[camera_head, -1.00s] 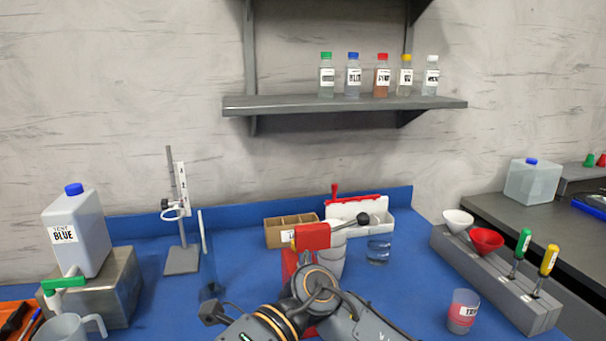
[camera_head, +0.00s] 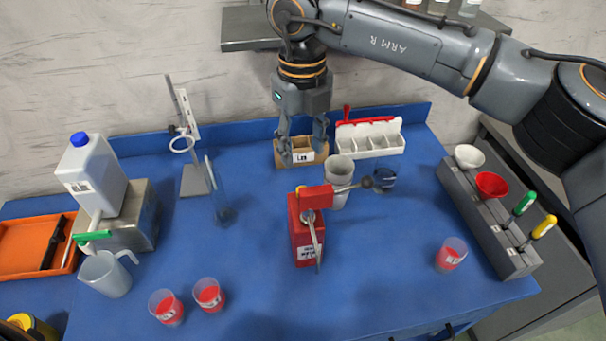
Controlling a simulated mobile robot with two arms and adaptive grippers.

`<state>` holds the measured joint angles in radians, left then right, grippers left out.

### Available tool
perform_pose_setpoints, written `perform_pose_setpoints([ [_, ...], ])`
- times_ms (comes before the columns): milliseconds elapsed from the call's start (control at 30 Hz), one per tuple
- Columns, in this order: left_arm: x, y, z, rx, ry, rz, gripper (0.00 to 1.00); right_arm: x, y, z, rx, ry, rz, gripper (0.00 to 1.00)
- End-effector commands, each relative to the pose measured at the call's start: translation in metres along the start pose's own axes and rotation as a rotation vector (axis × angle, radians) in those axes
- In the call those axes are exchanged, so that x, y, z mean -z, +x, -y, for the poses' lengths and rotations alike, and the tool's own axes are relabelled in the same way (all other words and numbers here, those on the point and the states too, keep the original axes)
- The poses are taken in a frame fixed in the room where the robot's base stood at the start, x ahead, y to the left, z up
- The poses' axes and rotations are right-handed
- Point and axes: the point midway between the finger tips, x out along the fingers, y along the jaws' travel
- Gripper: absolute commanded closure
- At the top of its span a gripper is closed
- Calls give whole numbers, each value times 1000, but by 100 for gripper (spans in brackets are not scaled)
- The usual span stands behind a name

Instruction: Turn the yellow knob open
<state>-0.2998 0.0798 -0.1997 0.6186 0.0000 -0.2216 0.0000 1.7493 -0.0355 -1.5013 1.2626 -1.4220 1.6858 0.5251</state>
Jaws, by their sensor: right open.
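A small yellow part, which may be the yellow knob (camera_head: 299,188), shows at the top left of the red stand (camera_head: 304,240). A red block and a metal lever sit on the stand; most of the yellow part is hidden, so I cannot tell how it is turned. My right gripper (camera_head: 304,150) hangs from above with its fingers apart and pointing down. It is empty and appears above or in front of the brown divided box, behind the red stand and apart from it. My left gripper is out of view.
A grey cup (camera_head: 337,180) and a dark round-ended rod are right of the stand. A white bin (camera_head: 370,140) is behind. Cups of red liquid (camera_head: 209,294) stand at the front. A ring stand (camera_head: 194,180) is left, a funnel rack (camera_head: 488,220) right. The blue front middle is clear.

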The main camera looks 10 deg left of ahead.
Motion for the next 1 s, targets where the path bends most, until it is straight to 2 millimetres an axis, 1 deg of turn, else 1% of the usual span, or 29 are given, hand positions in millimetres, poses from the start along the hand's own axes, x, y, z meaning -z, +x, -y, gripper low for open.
perform_pose_setpoints([
  [33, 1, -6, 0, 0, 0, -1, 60, 1, 10, 0, -3, -1, -5, 53],
  [200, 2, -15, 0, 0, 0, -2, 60, 2, 46, -1, -4, -1, -5, 53],
  [300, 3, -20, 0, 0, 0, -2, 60, 1, 65, -1, -4, -1, -4, 53],
  [400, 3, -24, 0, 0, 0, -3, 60, 1, 80, -1, -5, -1, -2, 53],
  [500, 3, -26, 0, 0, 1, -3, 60, 1, 90, -1, -4, -1, -2, 53],
  [667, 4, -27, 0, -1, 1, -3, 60, 0, 98, -2, -4, -1, 0, 53],
  [900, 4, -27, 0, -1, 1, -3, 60, 0, 98, -1, -4, -1, 0, 53],
  [967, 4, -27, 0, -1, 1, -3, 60, 0, 98, -2, -4, -1, 0, 66],
  [1000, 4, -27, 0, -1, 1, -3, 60, 0, 98, -2, -4, -1, 0, 74],
])
